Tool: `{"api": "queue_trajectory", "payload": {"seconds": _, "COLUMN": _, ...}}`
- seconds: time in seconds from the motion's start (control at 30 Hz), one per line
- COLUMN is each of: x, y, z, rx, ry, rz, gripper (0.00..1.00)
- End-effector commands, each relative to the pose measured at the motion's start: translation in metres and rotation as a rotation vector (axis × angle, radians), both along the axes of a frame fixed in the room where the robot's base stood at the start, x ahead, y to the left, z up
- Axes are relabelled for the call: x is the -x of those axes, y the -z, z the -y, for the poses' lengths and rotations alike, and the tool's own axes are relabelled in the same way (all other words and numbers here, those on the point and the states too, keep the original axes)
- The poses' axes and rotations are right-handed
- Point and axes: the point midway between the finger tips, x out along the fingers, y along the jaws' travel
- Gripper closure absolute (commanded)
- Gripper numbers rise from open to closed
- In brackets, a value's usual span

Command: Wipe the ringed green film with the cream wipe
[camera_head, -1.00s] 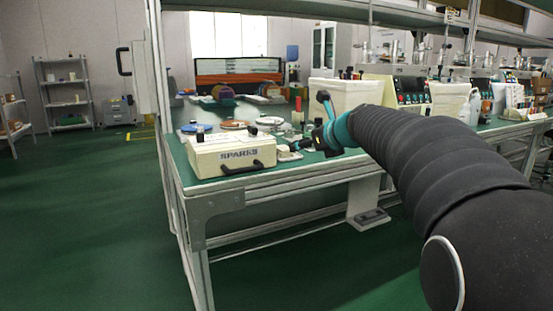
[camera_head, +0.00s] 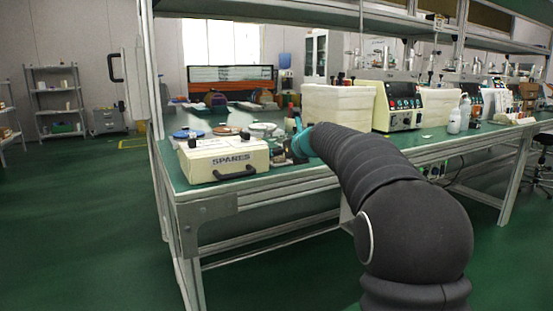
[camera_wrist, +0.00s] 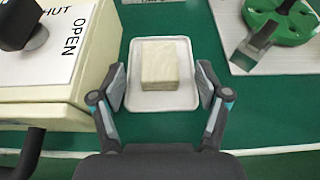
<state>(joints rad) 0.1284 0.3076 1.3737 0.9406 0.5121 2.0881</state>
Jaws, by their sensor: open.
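The cream wipe (camera_wrist: 160,66) is a thick block lying on a small white tray (camera_wrist: 164,103) in the wrist view. My gripper (camera_wrist: 163,88) is open, with one finger on each side of the tray. Gaps show between the fingers and the wipe, and nothing is held. In the head view my gripper end is low over the bench, just right of the SPARES box, and mostly hidden by my arm. I cannot make out the ringed green film in either view.
The cream SPARES box (camera_head: 224,160) stands close left of my gripper; it also shows in the wrist view (camera_wrist: 55,65). A green wheel-like part (camera_wrist: 285,18) on a white plate is at upper right. Coloured discs (camera_head: 188,133) lie behind the box.

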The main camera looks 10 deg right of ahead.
Motion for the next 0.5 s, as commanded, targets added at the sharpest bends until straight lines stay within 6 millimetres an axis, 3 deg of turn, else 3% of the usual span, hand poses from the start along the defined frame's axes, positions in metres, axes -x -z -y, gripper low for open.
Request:
{"api": "queue_trajectory", "payload": {"seconds": 0.2, "x": -0.022, "y": 0.010, "z": -0.008, "rx": 0.000, "ry": 0.000, "rz": 0.001, "gripper": 0.25}}
{"api": "queue_trajectory", "payload": {"seconds": 0.5, "x": -0.025, "y": 0.011, "z": -0.009, "rx": 0.001, "ry": 0.000, "rz": 0.000, "gripper": 0.28}}
